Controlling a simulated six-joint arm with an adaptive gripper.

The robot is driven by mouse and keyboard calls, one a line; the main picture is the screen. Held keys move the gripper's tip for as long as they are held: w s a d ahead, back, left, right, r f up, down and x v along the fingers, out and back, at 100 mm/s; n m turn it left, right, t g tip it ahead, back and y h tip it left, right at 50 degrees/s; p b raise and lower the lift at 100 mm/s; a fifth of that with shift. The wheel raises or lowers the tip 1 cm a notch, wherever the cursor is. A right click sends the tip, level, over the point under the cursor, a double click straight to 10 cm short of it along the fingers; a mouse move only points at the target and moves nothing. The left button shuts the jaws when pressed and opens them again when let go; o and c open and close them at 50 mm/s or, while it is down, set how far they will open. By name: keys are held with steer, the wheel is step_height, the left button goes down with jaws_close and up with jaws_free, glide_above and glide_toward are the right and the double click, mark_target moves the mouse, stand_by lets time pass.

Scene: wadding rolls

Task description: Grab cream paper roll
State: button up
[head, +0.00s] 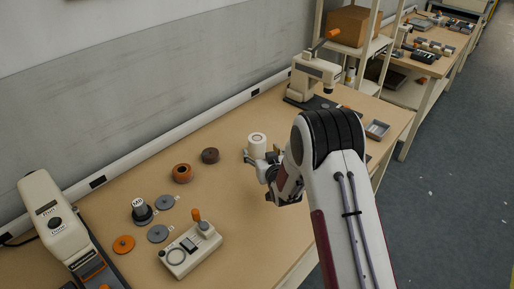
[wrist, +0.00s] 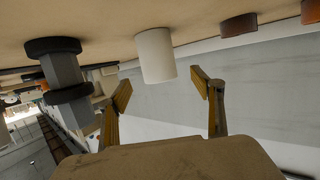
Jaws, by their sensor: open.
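The cream paper roll (head: 257,142) stands upright on the wooden workbench (head: 222,190). It shows as a pale cylinder in the wrist view (wrist: 156,57), where the bench is at the top of the picture. My gripper (wrist: 162,88) is open and empty, its two yellow-padded fingers spread apart. In the wrist view the roll lies ahead of the gap between the fingertips, a little left of its middle. In the head view my gripper (head: 254,160) is right beside the roll, and its fingers are partly hidden. I cannot tell how much clearance is left.
A dark brown roll (head: 210,155) and an orange-brown roll (head: 182,173) are left of the cream roll. Grey discs (head: 158,233), an orange disc (head: 123,244) and a lever fixture (head: 191,248) lie nearer. A cream press (head: 316,75) stands behind. Bench between is clear.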

mark_target(257, 142)
steer(key=shift+w, duration=0.1)
steer(key=shift+x, duration=1.25)
steer(key=shift+x, duration=2.55)
steer(key=shift+d, duration=0.1)
steer(key=shift+w+r, duration=0.1)
steer(key=c, duration=1.4)
